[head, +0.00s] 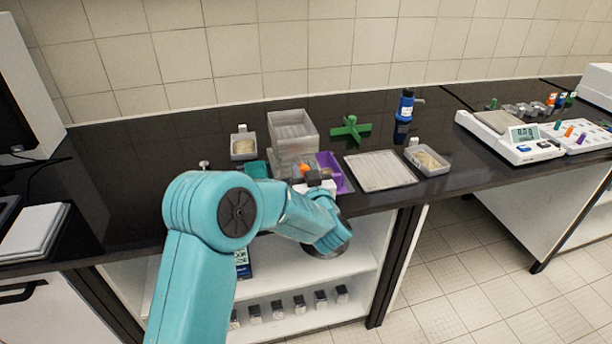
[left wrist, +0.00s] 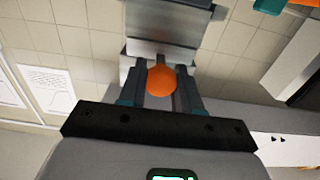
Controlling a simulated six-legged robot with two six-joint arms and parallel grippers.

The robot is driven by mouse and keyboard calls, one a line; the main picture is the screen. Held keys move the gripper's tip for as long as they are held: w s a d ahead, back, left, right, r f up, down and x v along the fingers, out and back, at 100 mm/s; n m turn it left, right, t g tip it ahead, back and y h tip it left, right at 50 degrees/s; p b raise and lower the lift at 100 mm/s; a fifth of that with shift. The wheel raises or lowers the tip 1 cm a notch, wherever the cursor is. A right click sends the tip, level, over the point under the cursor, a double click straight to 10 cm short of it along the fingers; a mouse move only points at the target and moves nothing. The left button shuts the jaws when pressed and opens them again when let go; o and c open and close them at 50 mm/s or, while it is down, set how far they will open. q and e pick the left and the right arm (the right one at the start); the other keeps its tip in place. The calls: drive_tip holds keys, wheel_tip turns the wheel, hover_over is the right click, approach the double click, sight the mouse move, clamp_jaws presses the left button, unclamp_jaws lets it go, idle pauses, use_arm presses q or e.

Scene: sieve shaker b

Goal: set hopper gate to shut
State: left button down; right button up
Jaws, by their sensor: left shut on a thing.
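The hopper looks like a grey, partly see-through box unit (head: 292,133) on the black bench in the head view. A round orange knob (head: 304,170) shows low on its front, beside my left gripper (head: 316,178). In the left wrist view the orange knob (left wrist: 162,80) sits between the two dark fingers of my left gripper (left wrist: 161,88), which is shut on it. The grey housing (left wrist: 160,47) is right beyond the knob. My teal left arm hides the front of the unit, so the gate's position cannot be told. My right gripper is not in view.
A purple tray (head: 336,173) lies close to the gripper's right. A flat grey tray (head: 380,171), two small sample boxes (head: 243,146) (head: 429,161), a green cross-shaped part (head: 350,129) and a blue bottle (head: 405,106) stand around. A balance (head: 508,137) is at the right. The bench's left part is mostly clear.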

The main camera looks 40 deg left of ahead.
use_arm(q)
drive_tip(key=c, duration=0.8)
unclamp_jaws()
drive_tip(key=shift+a+r, duration=0.1)
drive_tip(key=shift+r, duration=0.05)
drive_tip(key=shift+c, duration=0.2)
drive_tip(key=shift+w, duration=0.15)
drive_tip(key=shift+s, duration=0.2)
drive_tip(key=b+v, duration=0.3)
drive_tip(key=v, duration=1.3)
drive_tip(key=shift+w, duration=0.1)
